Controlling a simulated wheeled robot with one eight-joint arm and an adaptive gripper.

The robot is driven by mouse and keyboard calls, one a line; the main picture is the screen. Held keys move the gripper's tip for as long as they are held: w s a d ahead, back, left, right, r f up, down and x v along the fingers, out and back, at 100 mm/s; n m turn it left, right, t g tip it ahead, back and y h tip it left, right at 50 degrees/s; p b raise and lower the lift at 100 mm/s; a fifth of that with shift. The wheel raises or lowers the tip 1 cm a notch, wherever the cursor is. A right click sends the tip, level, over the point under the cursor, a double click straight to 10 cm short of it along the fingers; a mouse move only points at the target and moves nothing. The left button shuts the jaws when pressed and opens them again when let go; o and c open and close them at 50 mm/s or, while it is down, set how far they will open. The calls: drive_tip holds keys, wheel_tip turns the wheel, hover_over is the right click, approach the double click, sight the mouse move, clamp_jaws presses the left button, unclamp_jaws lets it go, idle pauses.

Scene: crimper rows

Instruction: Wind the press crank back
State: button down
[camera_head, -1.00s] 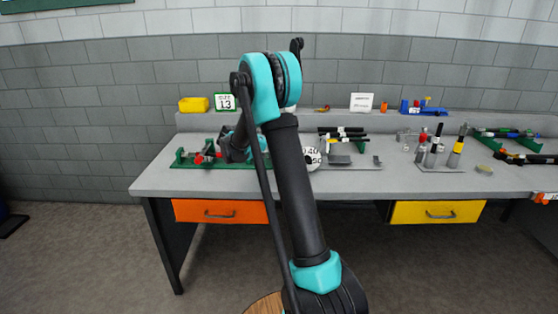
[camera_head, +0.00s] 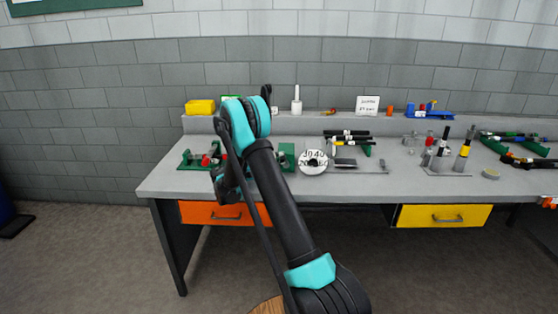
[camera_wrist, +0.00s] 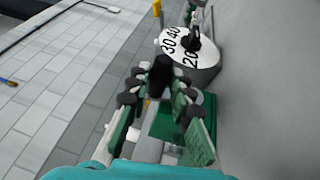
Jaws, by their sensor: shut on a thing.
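A black handle (camera_wrist: 160,75), likely the press crank's grip, stands between the finger pads of my gripper (camera_wrist: 157,100) in the wrist view. My gripper is shut on it. A green block (camera_wrist: 172,122) lies below and between the fingers. A white numbered dial (camera_wrist: 178,60) with a black knob is just beyond. In the head view the dial (camera_head: 313,161) stands on the bench, right of a green block (camera_head: 287,154). A green base with red parts (camera_head: 207,159) is on the left. My arm hides the gripper and the crank there; I cannot tell the crank's angle.
The grey bench (camera_head: 350,188) has an orange drawer (camera_head: 205,212) and a yellow drawer (camera_head: 443,215). Black-handled tools lie on a rack (camera_head: 348,140), and several upright tools (camera_head: 443,150) stand farther right. A yellow box (camera_head: 200,106) and a white bottle (camera_head: 296,97) are on the back shelf.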

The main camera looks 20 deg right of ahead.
drive_tip(key=shift+a, duration=0.1)
idle(0.4)
drive_tip(key=c, duration=1.6)
unclamp_jaws()
drive_tip(key=a, duration=0.4)
drive_tip(key=a+f, duration=0.1)
drive_tip(key=a, duration=0.2)
drive_tip(key=s+a+f, duration=0.1)
drive_tip(key=a, duration=0.3)
drive_tip(key=shift+a+f, duration=0.1)
drive_tip(key=shift+a, duration=0.25)
drive_tip(key=shift+c, duration=0.2)
